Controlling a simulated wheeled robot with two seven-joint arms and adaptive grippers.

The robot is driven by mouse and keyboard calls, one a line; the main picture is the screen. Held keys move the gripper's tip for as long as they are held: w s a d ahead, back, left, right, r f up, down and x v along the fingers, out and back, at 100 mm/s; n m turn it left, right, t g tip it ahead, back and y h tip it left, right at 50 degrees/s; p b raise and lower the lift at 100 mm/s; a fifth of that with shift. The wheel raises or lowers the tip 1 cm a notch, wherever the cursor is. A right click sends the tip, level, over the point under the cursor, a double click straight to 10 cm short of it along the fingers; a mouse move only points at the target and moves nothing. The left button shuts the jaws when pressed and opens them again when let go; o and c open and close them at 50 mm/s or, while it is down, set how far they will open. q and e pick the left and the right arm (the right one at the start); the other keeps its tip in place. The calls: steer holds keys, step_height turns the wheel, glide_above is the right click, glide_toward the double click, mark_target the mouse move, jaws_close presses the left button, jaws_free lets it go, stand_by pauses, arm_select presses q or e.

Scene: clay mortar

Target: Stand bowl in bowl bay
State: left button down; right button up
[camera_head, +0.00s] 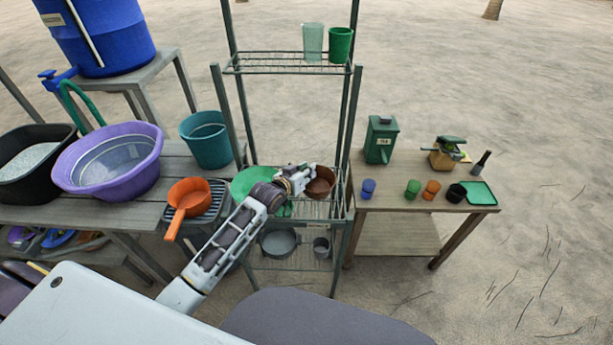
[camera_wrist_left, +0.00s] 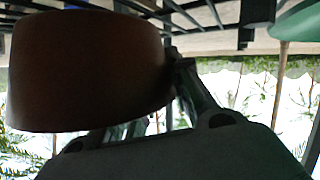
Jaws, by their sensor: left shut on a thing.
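A brown bowl (camera_head: 322,185) is at the right part of the middle shelf of the metal rack (camera_head: 312,210). My left gripper (camera_head: 308,176) reaches in from the left and is shut on the bowl's left side. In the left wrist view the bowl (camera_wrist_left: 85,70) fills the upper left, beside the gripper fingers (camera_wrist_left: 180,90), with shelf wires (camera_wrist_left: 215,15) close by. I cannot tell whether the bowl touches the shelf. No bay is clearly marked in these views. My right gripper is not in view.
A green bowl-like item (camera_head: 250,178) sits left of the brown bowl. Grey pots (camera_head: 280,243) are on the shelf below; green cups (camera_head: 340,45) are above. An orange pan (camera_head: 188,197) and purple basin (camera_head: 110,160) stand on the left table. Rack posts (camera_head: 348,125) flank the shelf.

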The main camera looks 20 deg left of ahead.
arm_select(q)
steer(key=shift+f, duration=0.4)
steer(key=c, duration=1.3)
jaws_free()
steer(key=shift+r, duration=0.1)
steer(key=shift+s, duration=0.1)
steer(key=shift+v, duration=5.9)
steer(key=shift+r, duration=0.1)
